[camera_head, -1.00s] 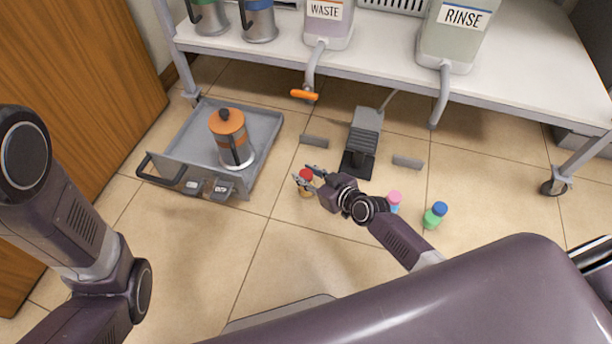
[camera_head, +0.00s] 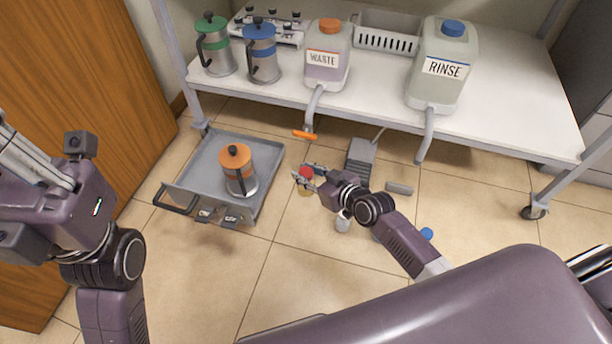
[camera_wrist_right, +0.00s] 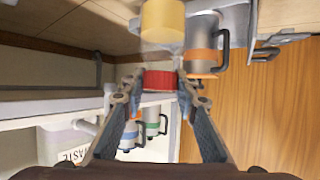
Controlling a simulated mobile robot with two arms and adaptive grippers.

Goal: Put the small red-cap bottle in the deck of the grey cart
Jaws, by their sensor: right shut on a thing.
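The small red-cap bottle (camera_head: 306,174) is held upright between the fingers of my right gripper (camera_head: 309,177), above the floor as far as I can tell. In the right wrist view its red cap (camera_wrist_right: 160,80) sits between the two fingertips (camera_wrist_right: 158,88), with a yellow body (camera_wrist_right: 162,20) beyond. The grey cart (camera_head: 268,150) is a low, flat deck with a rim and handle, left of this gripper. A steel jug with an orange lid (camera_head: 238,170) stands on its deck. My left arm is at the left edge; its fingers are not clear.
A white shelf (camera_head: 370,100) behind carries green and blue jugs, a WASTE container (camera_head: 327,60) and a RINSE container (camera_head: 443,65). Their spouts hang over its edge. A grey pedal (camera_head: 361,158) and a small white item (camera_head: 343,222) are on the floor. A blue cap (camera_head: 427,234) shows beside my arm.

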